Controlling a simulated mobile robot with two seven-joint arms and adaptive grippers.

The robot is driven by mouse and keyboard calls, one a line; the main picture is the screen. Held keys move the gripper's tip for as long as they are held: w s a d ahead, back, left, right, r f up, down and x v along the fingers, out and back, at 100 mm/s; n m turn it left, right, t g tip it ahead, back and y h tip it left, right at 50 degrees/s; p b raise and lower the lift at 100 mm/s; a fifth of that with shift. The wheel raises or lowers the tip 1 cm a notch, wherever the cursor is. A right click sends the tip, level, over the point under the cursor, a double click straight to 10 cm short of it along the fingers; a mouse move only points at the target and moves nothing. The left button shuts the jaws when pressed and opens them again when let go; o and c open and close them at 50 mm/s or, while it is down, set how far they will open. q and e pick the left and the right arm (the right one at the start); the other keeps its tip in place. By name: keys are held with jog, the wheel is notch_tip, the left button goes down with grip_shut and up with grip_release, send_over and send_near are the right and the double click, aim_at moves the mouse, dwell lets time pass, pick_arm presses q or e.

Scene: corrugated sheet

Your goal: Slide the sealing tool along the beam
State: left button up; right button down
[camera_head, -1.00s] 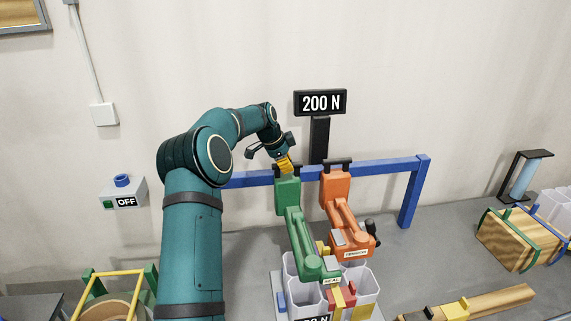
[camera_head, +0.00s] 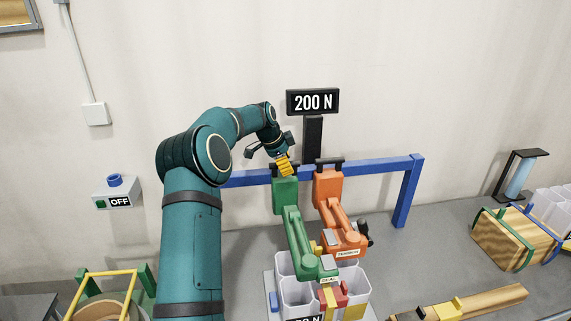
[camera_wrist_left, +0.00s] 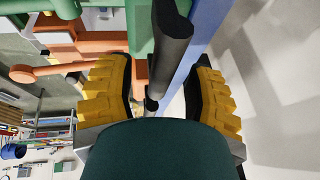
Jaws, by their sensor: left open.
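The green sealing tool (camera_head: 291,228), labelled SEAL, hangs from the blue beam (camera_head: 382,164), its lower end over white bins. The orange tool (camera_head: 329,187), labelled TENSION, hangs close to its right, with a narrow gap between their tops. My left gripper (camera_head: 284,164) is at the green tool's top, its yellow fingers pointing down. In the left wrist view, the open fingers (camera_wrist_left: 158,95) stand on either side of a black bar (camera_wrist_left: 168,45) and the blue beam (camera_wrist_left: 205,30). Gaps show beside the bar. My right gripper is not in view.
A black sign (camera_head: 313,102) reading 200 N stands behind the beam. White bins (camera_head: 297,292) stand below the tools. A strapped wooden bundle (camera_head: 508,240) is at the right. An OFF switch box (camera_head: 117,193) is on the wall. The beam right of the orange tool is clear.

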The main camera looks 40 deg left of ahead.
pick_arm(q)
jog(key=v, duration=1.2)
jog(key=shift+f, duration=0.1)
